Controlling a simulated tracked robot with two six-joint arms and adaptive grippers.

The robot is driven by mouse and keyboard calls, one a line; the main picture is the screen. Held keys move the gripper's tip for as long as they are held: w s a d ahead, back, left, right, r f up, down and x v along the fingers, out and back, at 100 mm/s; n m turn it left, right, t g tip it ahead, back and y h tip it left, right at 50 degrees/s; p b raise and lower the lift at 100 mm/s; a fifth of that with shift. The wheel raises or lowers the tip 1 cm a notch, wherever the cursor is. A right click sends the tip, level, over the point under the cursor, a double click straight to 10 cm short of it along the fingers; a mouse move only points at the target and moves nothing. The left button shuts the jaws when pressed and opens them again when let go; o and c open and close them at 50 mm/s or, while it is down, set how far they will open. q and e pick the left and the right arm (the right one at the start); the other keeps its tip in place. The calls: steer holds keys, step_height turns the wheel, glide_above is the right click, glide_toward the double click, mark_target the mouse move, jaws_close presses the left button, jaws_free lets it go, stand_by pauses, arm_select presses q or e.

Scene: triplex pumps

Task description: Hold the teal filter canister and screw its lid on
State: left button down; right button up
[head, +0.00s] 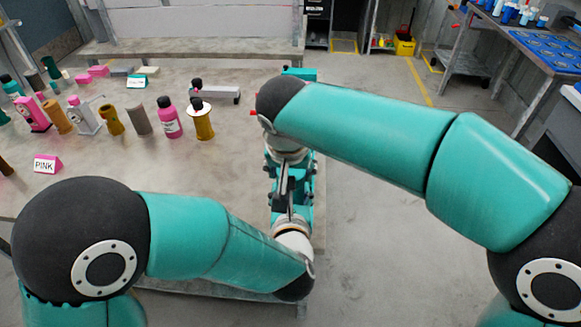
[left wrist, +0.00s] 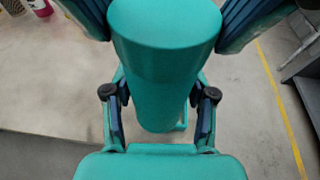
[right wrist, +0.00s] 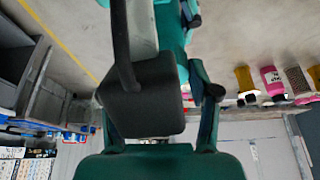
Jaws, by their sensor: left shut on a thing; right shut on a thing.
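The teal filter canister (left wrist: 165,65) fills the middle of the left wrist view, between the fingers of my left gripper (left wrist: 167,18), which is shut on it. Its flat round end faces up the picture. In the head view my right gripper (head: 284,180) is above my left gripper (head: 290,214), very close to it, and the arms hide most of the canister. In the right wrist view a dark rounded block (right wrist: 145,97) sits between the fingers of my right gripper, which is shut. I take it for the lid; its seating on the canister is hidden.
Clear floor (head: 380,225) lies right of the bench. A table with blue mats (head: 548,48) is at the far right.

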steer(key=shift+f, duration=0.35)
steer(key=o, duration=0.9)
steer(key=shift+r, duration=0.1)
steer(key=shift+r, duration=2.15)
